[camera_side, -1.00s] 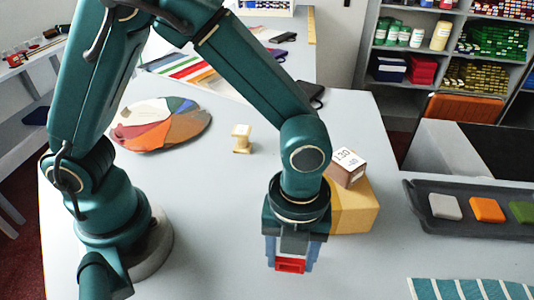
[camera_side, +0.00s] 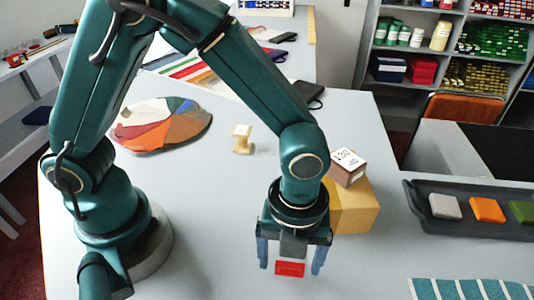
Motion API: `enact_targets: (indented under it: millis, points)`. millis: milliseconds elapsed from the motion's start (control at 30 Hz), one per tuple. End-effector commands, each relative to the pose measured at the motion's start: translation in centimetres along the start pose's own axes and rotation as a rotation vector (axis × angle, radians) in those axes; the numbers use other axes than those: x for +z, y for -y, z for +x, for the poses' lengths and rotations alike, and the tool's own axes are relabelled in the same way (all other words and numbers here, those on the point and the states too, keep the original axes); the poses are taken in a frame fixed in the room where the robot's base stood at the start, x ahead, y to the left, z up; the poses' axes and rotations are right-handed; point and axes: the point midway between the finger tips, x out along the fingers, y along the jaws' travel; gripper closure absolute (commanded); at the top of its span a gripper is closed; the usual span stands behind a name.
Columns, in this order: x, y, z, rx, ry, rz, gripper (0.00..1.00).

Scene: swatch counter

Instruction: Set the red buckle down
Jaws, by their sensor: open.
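The red buckle (camera_side: 290,269) lies on the grey counter (camera_side: 370,275) near the front middle. My gripper (camera_side: 290,267) is open above and around it, with one blue-grey finger apart from the buckle on each side. Gaps show between the buckle and both fingers. The upper edge of the buckle is close under the grey middle of the gripper.
A yellow block (camera_side: 356,208) with a brown labelled cube (camera_side: 345,167) on it stands just behind my gripper to the right. A dark tray (camera_side: 415,200) holds grey, orange and green pieces. A teal striped swatch (camera_side: 470,289) lies front right. A small cream spool (camera_side: 242,139) stands farther back.

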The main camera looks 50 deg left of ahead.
Motion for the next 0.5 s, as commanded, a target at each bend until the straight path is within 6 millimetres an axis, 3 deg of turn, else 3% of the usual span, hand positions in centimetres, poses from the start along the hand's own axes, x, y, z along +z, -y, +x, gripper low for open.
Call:
enact_targets:
  millis: [500]
  points:
    - [0.0,0.1,-9.8,-0.009,0.001,0.000,0.14]
